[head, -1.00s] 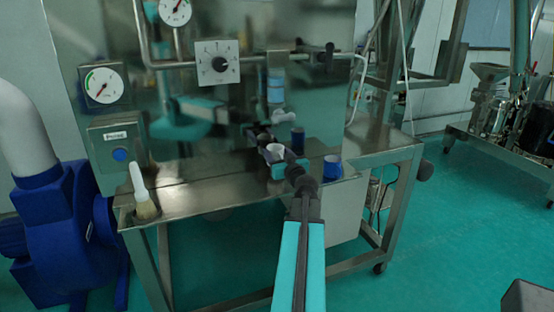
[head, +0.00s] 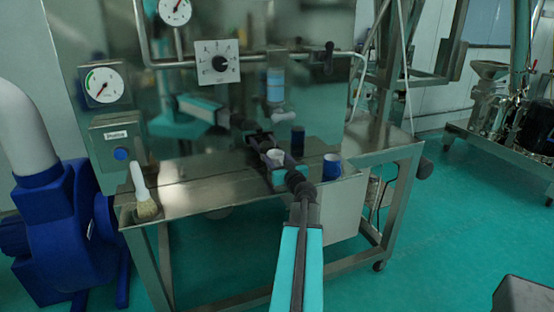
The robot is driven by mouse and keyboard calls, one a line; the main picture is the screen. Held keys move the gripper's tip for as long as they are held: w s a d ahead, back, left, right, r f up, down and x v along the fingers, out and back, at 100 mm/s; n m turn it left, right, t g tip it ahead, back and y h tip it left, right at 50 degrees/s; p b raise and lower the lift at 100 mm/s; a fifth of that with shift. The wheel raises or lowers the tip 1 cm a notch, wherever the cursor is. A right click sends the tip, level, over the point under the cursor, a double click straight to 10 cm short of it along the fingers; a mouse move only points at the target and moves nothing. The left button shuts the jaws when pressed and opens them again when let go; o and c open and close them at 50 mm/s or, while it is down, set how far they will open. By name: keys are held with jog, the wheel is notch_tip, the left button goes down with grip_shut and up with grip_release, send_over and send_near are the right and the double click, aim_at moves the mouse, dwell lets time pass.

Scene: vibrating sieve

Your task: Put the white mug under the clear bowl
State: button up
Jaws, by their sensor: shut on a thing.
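The small white mug (head: 275,157) is between the jaws of my gripper (head: 262,144), above or at the front part of the steel table; I cannot tell whether it touches the top. My gripper is shut on it and hides part of its side. A clear vessel with blue contents (head: 276,87), which seems to be the clear bowl, hangs in front of the back panel, above and behind the mug. The mug is apart from it and nearer to me.
A brush (head: 145,195) is at the table's left end. The steel table (head: 195,194) is clear between the brush and my gripper.

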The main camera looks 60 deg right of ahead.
jog(key=shift+f+b, duration=0.15)
jog(key=shift+b, duration=0.2)
jog(key=o, duration=1)
jog(key=shift+o, duration=0.2)
jog(key=shift+r+p, duration=0.2)
jog(key=shift+p, duration=0.15)
